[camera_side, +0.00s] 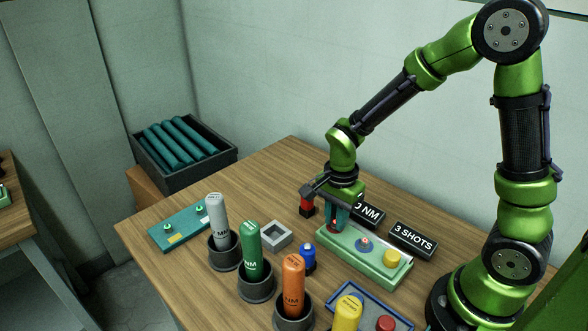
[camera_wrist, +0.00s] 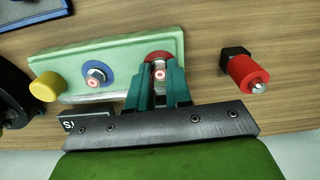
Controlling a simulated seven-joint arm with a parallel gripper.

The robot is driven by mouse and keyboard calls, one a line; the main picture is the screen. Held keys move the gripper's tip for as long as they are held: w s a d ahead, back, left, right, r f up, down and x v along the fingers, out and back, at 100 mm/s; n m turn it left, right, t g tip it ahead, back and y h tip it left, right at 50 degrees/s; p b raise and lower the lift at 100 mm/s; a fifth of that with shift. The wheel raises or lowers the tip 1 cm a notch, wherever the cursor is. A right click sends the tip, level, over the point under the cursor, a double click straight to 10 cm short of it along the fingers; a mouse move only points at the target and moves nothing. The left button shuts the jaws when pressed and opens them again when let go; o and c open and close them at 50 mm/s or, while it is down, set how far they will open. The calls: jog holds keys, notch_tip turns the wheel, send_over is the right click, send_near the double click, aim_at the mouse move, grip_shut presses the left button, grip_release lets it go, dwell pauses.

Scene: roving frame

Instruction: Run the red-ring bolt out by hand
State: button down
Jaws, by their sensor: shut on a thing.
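The red-ring bolt (camera_wrist: 159,70) stands at one end of a pale green block (camera_side: 345,258), its red ring (camera_wrist: 157,56) partly covered by my fingers. My gripper (camera_wrist: 161,82) points down over that end, its teal fingers shut on the bolt head. In the side view my gripper (camera_side: 337,224) hides most of this bolt. A second bolt with a blue ring (camera_wrist: 97,75) sits mid-block, apart from my fingers. A yellow knob (camera_side: 392,257) is at the block's other end. How far the red-ring bolt's thread is out cannot be seen.
A red piece with a black base (camera_wrist: 247,72) stands close beside the block. Signs, one reading 3 SHOTS (camera_side: 413,240), stand behind it. Grey (camera_side: 217,219), green (camera_side: 251,250), orange (camera_side: 292,282) and yellow (camera_side: 346,314) handled tools stand in front, near a blue piece (camera_side: 307,257).

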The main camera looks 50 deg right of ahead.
jog(key=n, duration=0.5)
jog(key=shift+n, duration=0.3)
jog(key=n, duration=0.9)
jog(key=shift+n, duration=0.4)
jog(key=n, duration=1.5)
jog(key=shift+n, duration=0.3)
jog(key=n, duration=1)
